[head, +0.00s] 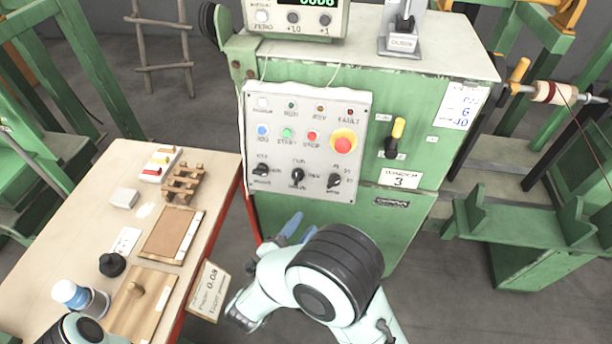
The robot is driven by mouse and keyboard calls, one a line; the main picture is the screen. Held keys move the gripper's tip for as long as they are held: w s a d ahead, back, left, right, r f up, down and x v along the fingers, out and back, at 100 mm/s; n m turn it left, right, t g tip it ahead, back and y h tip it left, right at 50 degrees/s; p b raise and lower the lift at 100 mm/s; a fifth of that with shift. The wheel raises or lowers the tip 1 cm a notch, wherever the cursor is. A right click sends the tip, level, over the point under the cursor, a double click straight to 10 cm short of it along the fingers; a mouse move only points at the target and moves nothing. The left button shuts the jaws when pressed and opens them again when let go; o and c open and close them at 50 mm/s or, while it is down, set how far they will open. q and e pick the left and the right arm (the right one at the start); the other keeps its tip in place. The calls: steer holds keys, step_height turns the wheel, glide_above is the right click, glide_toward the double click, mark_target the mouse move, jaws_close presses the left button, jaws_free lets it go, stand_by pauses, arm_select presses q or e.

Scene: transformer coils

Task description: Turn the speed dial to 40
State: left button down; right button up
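The grey control panel (350,110) is on the front of the green machine. Three black knobs sit along its bottom row: a left knob (262,169), a middle knob (297,175) and a right knob (334,181). Their small labels are too blurred to read surely, so I cannot tell which is the speed dial or its setting. My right gripper (298,229) is below the panel, apart from the knobs. Its two blue-grey fingertips show a small gap with nothing between them; my arm hides part of it. Only a piece of my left arm shows at bottom left.
The panel also has lit buttons and a red stop button (343,143). A black lever with yellow tip (397,130) is to its right. The wooden table (75,235) at left holds blocks, a board and a bottle (78,296). A tag (208,291) hangs at its edge.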

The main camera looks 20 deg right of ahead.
mark_target(332, 185)
steer(key=x, duration=0.4)
steer(key=p+x, duration=0.1)
steer(key=x, duration=0.3)
steer(key=r+p+x, duration=0.1)
steer(key=x, duration=0.4)
steer(key=shift+s+d, duration=0.2)
steer(key=shift+s, duration=0.1)
steer(key=c, duration=0.7)
